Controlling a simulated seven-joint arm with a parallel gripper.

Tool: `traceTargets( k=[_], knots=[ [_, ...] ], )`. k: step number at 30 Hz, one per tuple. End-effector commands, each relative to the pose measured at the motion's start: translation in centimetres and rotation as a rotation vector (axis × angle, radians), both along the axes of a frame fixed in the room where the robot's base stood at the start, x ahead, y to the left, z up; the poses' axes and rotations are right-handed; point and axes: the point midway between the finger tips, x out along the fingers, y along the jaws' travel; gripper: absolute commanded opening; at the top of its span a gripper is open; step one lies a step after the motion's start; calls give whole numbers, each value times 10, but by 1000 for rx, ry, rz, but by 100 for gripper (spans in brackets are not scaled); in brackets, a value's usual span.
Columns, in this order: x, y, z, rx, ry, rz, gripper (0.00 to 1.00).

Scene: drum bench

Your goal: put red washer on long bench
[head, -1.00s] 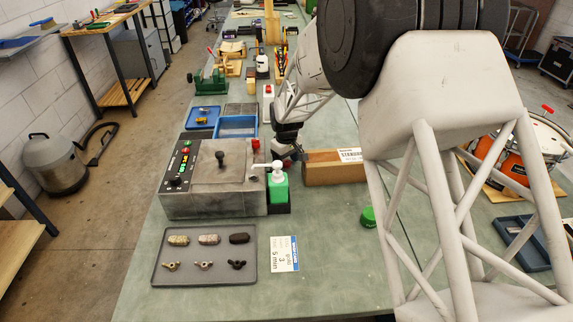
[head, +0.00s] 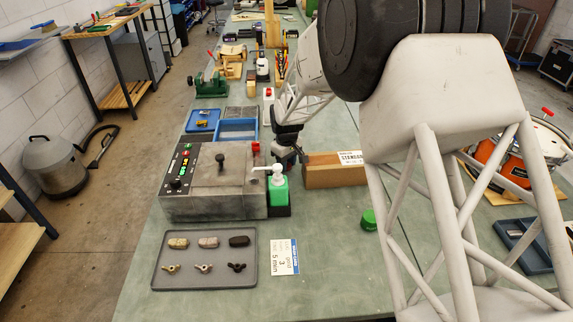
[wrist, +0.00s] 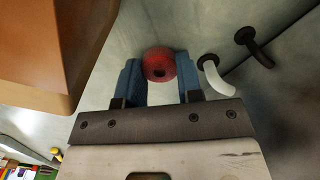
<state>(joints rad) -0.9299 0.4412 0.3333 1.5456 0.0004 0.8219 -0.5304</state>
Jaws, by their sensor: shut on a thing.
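In the head view, my gripper (head: 288,158) is between the grey machine and the wooden box, behind the green pump bottle; the washer cannot be made out there. The long bench (head: 320,235) is the grey-green top under these things, and its surface (wrist: 150,25) shows beyond the washer in the wrist view. I cannot tell whether the washer touches it.
The wooden box (head: 325,172) stands close to the right of my gripper. The grey machine (head: 215,185) and green pump bottle (head: 278,188) are close on the left; the white nozzle (wrist: 213,75) is near one finger. A parts tray (head: 205,283) and card (head: 285,257) lie in front.

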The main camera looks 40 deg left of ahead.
Motion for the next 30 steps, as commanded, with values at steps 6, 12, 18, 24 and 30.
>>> traceTargets(
  k=[6,12,18,24,30],
  knots=[
    [0,0,21,3,-2,0,8],
    [0,0,50,3,-2,0,8],
    [0,0,78,1,-1,0,8],
    [0,0,94,1,-1,0,8],
    [0,0,97,0,0,0,8]
  ],
)
